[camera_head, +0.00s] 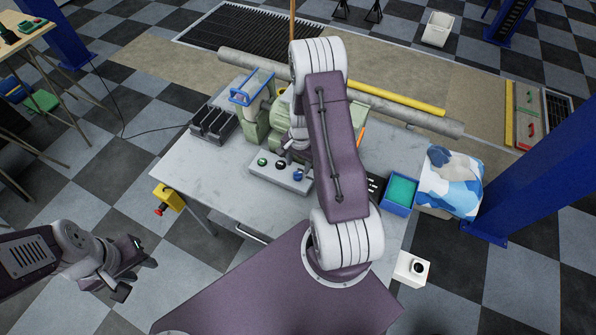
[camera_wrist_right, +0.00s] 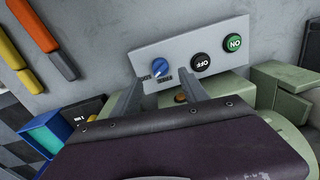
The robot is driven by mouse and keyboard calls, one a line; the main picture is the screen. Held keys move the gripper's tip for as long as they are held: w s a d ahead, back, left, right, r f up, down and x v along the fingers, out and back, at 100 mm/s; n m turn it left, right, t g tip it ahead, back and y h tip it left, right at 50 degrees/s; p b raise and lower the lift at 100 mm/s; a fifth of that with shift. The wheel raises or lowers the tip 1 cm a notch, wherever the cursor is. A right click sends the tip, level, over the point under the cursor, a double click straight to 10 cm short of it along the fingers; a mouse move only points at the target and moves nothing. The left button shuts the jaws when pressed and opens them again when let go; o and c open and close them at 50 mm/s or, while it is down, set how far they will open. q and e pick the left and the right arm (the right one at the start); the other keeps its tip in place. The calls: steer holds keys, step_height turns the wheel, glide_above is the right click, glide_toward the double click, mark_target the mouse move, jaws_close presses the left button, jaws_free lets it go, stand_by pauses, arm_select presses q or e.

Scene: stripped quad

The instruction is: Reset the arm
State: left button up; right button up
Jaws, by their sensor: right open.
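The grey control panel (camera_head: 283,176) sits on the workbench (camera_head: 225,185) in the head view. The right wrist view shows it upside down, with a green ON button (camera_wrist_right: 232,42), a black OFF button (camera_wrist_right: 201,62) and a blue knob (camera_wrist_right: 161,68). My right gripper (camera_wrist_right: 158,77) is open, its two fingers apart on either side of the blue knob; I cannot tell whether they touch it. In the head view my right arm hides most of that gripper. My left gripper (camera_head: 138,277) hangs open and empty over the floor, left of the bench.
A green machine (camera_head: 260,120) with a blue handle (camera_head: 251,88) stands behind the panel. A black tray (camera_head: 213,123), blue bin (camera_head: 401,193) and yellow stop-button box (camera_head: 169,197) are around the bench. A blue post (camera_head: 535,165) rises at right.

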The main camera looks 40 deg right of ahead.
step_height(320, 180, up, 3)
steer(key=shift+f, duration=0.2)
steer(key=shift+s, duration=0.1)
